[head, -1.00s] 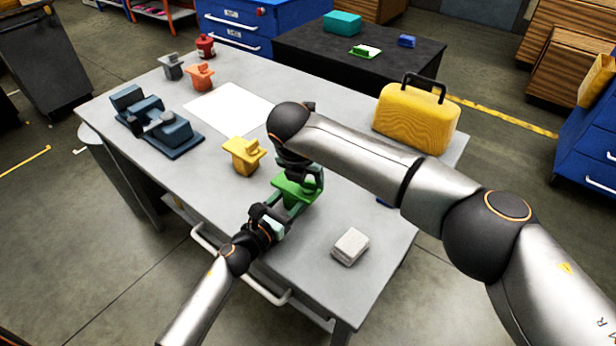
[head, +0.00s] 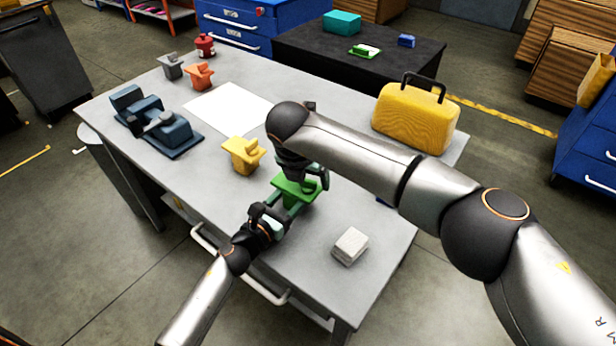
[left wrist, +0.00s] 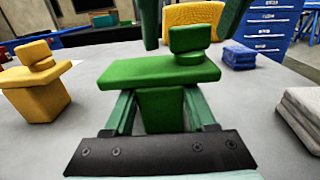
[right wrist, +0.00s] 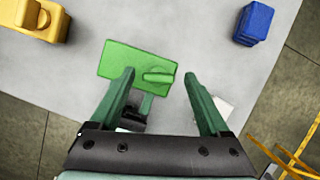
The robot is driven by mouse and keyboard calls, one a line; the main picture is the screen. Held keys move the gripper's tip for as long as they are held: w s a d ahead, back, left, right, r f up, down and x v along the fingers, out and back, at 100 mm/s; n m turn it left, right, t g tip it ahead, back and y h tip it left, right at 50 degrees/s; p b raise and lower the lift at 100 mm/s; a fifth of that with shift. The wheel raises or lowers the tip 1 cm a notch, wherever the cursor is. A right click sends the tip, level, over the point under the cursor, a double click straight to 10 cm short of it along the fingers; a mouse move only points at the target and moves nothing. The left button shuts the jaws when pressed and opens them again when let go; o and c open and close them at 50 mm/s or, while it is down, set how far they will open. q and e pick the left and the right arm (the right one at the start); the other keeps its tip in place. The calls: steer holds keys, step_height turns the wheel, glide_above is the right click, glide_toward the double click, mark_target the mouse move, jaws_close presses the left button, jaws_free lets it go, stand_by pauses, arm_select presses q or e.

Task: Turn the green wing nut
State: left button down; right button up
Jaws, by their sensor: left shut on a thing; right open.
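The green wing nut (left wrist: 190,40) sits on top of a green block (left wrist: 160,72), with a wide top plate and a narrower body below. In the right wrist view the wing nut (right wrist: 159,76) lies crosswise at the right end of the plate. My left gripper (left wrist: 160,100) is shut on the body of the green block, under its plate. My right gripper (right wrist: 158,78) is open above the block, its fingers apart on either side of the wing nut. In the head view the right gripper (head: 312,182) partly hides the wing nut.
A yellow block (head: 243,155) stands left of the green one. A grey-white block (head: 350,246) lies to the right, and a yellow case (head: 417,115) stands at the back right. A blue block (right wrist: 254,23) is beyond. A white sheet (head: 230,107) lies flat.

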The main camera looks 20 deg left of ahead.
steer(key=shift+r, duration=0.1)
steer(key=v, duration=1.1)
steer(key=shift+s+r, duration=0.15)
steer(key=shift+r, duration=0.25)
